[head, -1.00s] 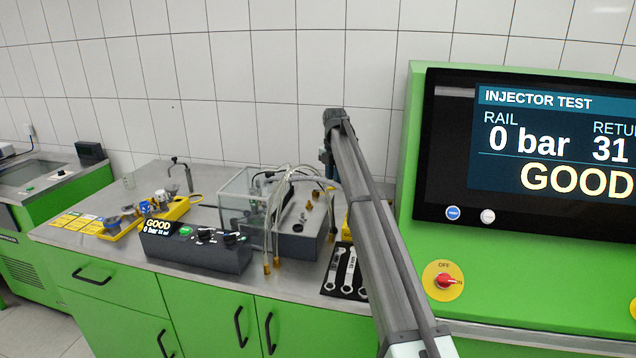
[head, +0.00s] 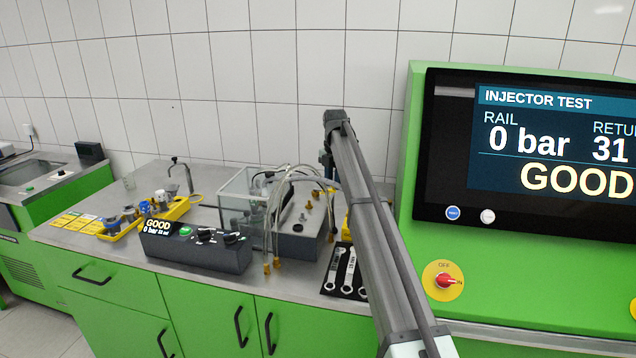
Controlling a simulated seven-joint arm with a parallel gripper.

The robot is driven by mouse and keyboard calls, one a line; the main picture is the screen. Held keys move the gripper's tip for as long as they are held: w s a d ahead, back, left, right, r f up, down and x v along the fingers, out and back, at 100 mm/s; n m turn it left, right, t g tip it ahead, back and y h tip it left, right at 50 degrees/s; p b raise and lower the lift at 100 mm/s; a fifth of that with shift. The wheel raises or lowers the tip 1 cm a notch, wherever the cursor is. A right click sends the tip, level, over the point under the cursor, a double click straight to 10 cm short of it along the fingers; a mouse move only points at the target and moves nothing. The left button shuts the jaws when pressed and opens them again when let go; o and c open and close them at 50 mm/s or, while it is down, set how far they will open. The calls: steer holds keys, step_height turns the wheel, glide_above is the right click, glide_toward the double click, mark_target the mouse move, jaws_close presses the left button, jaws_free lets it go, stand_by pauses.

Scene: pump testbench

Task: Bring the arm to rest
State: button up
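My arm reaches up from the lower right in the head view, in front of the workbench (head: 215,294) and to the left of the green test stand (head: 520,285). My gripper is not clearly visible; the far end of the arm hides what lies behind it. The arm stands clear of the control box and the screen in the picture.
A dark control box (head: 196,250) reading GOOD and 0 bar sits at the bench's front edge. Behind it are a clear-walled box (head: 236,200) and looping hoses (head: 285,195). Wrenches (head: 350,268) lie beside my arm. The screen (head: 540,150) shows INJECTOR TEST, 0 bar, GOOD.

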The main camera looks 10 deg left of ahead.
steer(key=o, duration=1)
steer(key=shift+c, duration=0.2)
steer(key=shift+r, duration=0.15)
steer(key=shift+r, duration=2.85)
